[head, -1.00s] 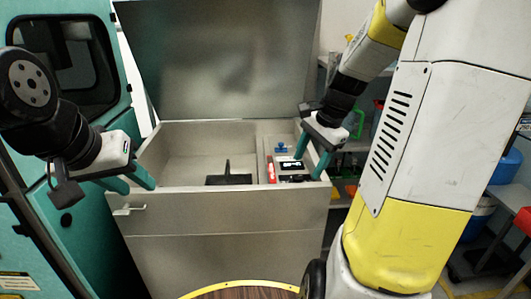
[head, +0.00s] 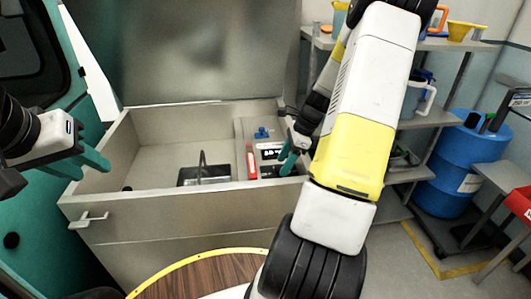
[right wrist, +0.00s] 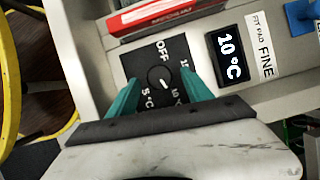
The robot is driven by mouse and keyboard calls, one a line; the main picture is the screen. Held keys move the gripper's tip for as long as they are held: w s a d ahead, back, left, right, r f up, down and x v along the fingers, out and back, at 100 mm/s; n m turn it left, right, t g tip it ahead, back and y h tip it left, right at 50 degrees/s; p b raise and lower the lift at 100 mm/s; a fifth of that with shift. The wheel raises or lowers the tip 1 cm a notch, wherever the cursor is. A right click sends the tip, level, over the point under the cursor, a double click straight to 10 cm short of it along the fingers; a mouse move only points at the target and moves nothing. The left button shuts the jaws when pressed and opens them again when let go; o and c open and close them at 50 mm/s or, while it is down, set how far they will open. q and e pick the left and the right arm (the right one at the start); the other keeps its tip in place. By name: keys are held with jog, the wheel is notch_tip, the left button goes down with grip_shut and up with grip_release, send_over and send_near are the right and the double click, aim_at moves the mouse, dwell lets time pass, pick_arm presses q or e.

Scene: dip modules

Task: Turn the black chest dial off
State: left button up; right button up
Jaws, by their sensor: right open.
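The black dial (right wrist: 158,84) sits on a square black plate marked OFF, 5 °C and 10 °C in the right wrist view. Its white pointer line points toward the lower right, near the 10 °C mark. A small display (right wrist: 232,53) beside it reads 10 °C. My right gripper (right wrist: 160,77) is open, with one teal finger on each side of the dial; I cannot tell whether they touch it. In the head view my right gripper (head: 290,157) is over the front of the chest's panel, partly hiding it. My left gripper (head: 92,162) is by the chest's left wall, apart from the dial.
The grey chest (head: 180,222) has its lid (head: 190,50) raised. A black wire-handled item (head: 204,174) stands inside. A red box (head: 251,163) and a blue piece (head: 262,133) are by the panel. Shelves and a blue barrel (head: 450,165) stand to the right. A round wooden table (head: 200,278) is in front.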

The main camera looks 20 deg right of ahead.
jog(key=shift+a+f, duration=0.25)
jog(key=shift+f, duration=0.45)
grip_shut()
